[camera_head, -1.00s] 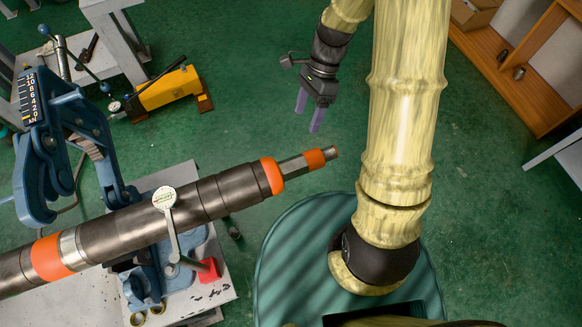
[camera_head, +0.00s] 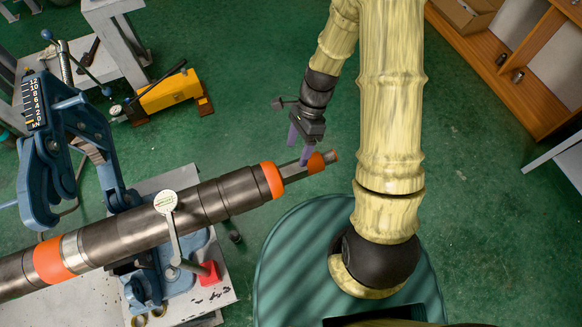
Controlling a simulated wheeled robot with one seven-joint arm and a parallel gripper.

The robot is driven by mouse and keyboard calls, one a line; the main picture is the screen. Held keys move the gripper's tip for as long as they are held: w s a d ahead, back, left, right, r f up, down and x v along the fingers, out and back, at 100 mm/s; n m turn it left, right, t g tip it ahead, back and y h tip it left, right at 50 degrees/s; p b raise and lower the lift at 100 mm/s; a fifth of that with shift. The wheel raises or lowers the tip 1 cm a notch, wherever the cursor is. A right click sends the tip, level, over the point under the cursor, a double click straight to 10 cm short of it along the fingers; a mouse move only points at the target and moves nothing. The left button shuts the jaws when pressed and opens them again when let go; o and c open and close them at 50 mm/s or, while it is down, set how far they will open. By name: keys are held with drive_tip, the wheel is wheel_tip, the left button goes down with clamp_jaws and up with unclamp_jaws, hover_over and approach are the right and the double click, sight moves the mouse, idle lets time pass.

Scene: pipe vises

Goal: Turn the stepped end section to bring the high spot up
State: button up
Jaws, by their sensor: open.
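A dark steel pipe (camera_head: 133,232) with orange bands lies through a blue pipe vise (camera_head: 160,279) on the left and rises toward the right. Its stepped end section (camera_head: 296,172) has an orange collar, a narrower flat-sided grey part, a second orange band and a small dark tip. My gripper (camera_head: 299,147) points down with two purple fingers, open, at the stepped end. The fingers overlap the grey part in the picture, near the second orange band. I cannot tell whether they touch it or how they straddle it.
A round dial gauge (camera_head: 165,201) on an arm stands against the pipe, with a red block (camera_head: 209,272) by its base. The vise's raised blue frame (camera_head: 40,165) carries a number scale. A yellow tool (camera_head: 168,91) lies on the green floor behind. A wooden shelf (camera_head: 540,70) stands at the right.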

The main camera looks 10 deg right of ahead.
sight(293, 164)
drive_tip(key=x, duration=0.8)
drive_tip(key=shift+f+p, duration=0.15)
drive_tip(key=shift+p, duration=0.2)
drive_tip(key=shift+c, duration=0.2)
drive_tip(key=c, duration=1)
